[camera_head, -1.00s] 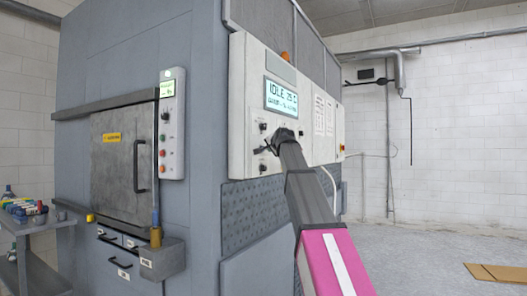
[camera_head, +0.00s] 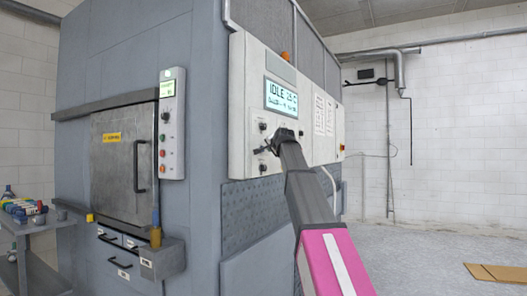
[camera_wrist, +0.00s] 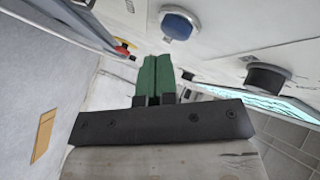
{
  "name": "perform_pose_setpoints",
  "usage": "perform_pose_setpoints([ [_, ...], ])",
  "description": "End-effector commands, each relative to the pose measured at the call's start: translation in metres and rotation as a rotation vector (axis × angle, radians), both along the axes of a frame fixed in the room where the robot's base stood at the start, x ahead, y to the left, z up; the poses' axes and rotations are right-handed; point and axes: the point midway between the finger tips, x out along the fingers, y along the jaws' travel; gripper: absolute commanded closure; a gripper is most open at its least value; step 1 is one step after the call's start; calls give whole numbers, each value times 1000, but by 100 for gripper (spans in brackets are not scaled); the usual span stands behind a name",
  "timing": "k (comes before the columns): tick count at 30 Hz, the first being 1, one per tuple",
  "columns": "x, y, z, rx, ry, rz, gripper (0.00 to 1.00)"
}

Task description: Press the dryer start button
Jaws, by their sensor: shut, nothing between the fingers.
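My gripper (camera_head: 272,147) is at the front of the light control panel (camera_head: 237,110) on the grey machine. Its green fingers (camera_wrist: 155,75) are shut with nothing between them. In the wrist view a round blue button (camera_wrist: 178,24) in a pale ring is above and slightly right of the fingertips, apart from them in the picture. A black knob (camera_wrist: 266,76) is to their right. No readable label shows which control is the dryer start button. In the head view the wrist hides part of the panel below the lit screen (camera_head: 281,97), which reads IDLE.
A narrow side panel (camera_head: 172,125) with several coloured buttons is by the machine's metal door (camera_head: 115,165). A cart (camera_head: 45,225) with small items is at the far left. Open floor (camera_head: 420,245) lies to the right, with a flat brown piece (camera_head: 497,273).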

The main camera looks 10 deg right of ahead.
Motion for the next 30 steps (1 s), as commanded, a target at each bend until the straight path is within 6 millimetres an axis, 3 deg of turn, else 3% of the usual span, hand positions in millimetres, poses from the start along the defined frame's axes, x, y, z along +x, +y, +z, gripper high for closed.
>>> perform_pose_setpoints([
  [30,5,7,0,0,0,0,100],
])
